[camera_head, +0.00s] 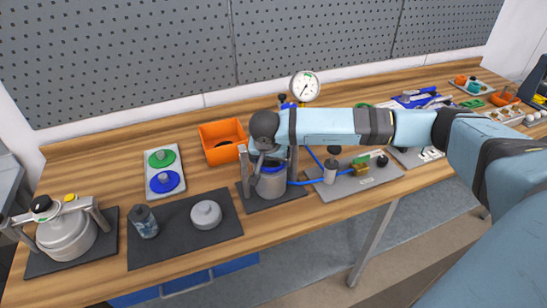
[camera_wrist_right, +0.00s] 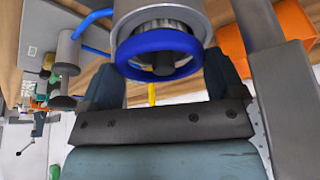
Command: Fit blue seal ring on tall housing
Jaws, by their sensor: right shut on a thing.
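The tall housing (camera_head: 271,187) is a grey cylinder standing upright in a clamp frame on a dark plate; it also shows in the right wrist view (camera_wrist_right: 155,12). The blue seal ring (camera_wrist_right: 158,50) is at the housing's open rim, between the fingers of my right gripper (camera_wrist_right: 166,75). In the head view my right gripper (camera_head: 268,160) points down over the housing, shut on the ring, which is mostly hidden there. I cannot tell whether the ring is fully seated. My left gripper is not in view.
A tray (camera_head: 151,191) with green and blue round pieces lies left of an orange bin (camera_head: 222,126). A dark mat (camera_head: 176,246) holds a small bottle and grey lid. A wider clamped housing (camera_head: 66,238) stands far left. A gauge (camera_head: 305,87) and blue hose are near my right arm.

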